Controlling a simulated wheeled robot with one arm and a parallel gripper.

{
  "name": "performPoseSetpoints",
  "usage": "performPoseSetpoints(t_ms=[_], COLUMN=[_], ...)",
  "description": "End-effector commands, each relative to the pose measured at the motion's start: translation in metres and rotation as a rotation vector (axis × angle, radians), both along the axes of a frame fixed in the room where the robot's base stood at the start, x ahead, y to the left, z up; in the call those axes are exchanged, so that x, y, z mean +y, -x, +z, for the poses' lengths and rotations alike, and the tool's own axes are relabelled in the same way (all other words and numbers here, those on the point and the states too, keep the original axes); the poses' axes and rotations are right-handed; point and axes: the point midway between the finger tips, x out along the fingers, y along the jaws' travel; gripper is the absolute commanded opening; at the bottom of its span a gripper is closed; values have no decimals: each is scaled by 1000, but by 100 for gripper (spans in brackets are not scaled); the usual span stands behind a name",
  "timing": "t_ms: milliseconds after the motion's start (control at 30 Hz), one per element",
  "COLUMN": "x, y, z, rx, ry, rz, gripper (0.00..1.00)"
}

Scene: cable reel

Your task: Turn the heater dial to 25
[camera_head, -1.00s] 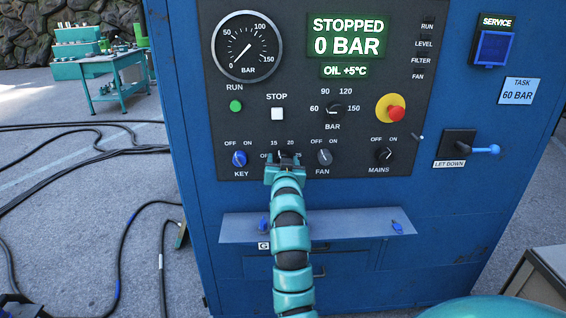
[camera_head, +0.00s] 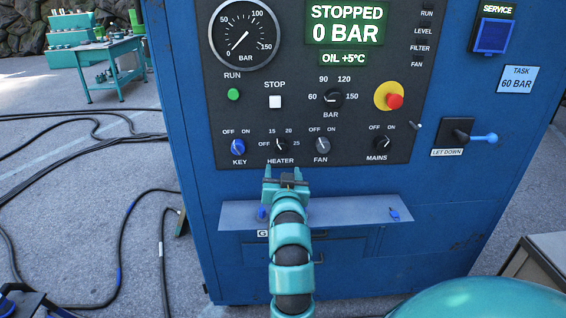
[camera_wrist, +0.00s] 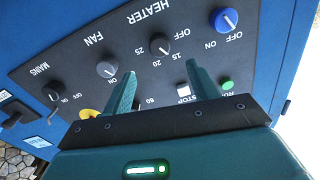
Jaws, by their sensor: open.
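The heater dial (camera_head: 281,146) is a small black knob in the bottom row of the dark panel, between the key switch and the fan knob. It has marks OFF, 15, 20 and 25 around it. The dial also shows upside down in the wrist view (camera_wrist: 159,44), beyond my fingertips. My gripper (camera_head: 283,173) is open and empty, just below the dial in the head view and apart from it. In the wrist view its two fingers (camera_wrist: 166,75) stand wide apart with nothing between them.
The blue key switch (camera_head: 238,147) and fan knob (camera_head: 321,145) flank the dial closely. A shelf (camera_head: 335,213) juts out below the panel. The red stop button (camera_head: 395,101) and let-down lever (camera_head: 483,138) are to the right. Cables (camera_head: 75,150) lie on the floor at left.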

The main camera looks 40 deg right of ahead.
Motion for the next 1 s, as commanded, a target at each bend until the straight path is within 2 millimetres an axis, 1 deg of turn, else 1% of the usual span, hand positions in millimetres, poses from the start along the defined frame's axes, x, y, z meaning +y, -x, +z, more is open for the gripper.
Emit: performPoseSetpoints(t_ms=[33,100,300,600,800,1000], x=[2,5,10,21,24,25], y=[3,7,21,37,43,44], z=[7,8,9,5,4,3], rx=[3,0,1,3,-1,-3], ry=[-3,-2,-2,-2,1,2], rz=[2,1,-5,-4,-4,-5], gripper=[59,59,59,59,59,59])
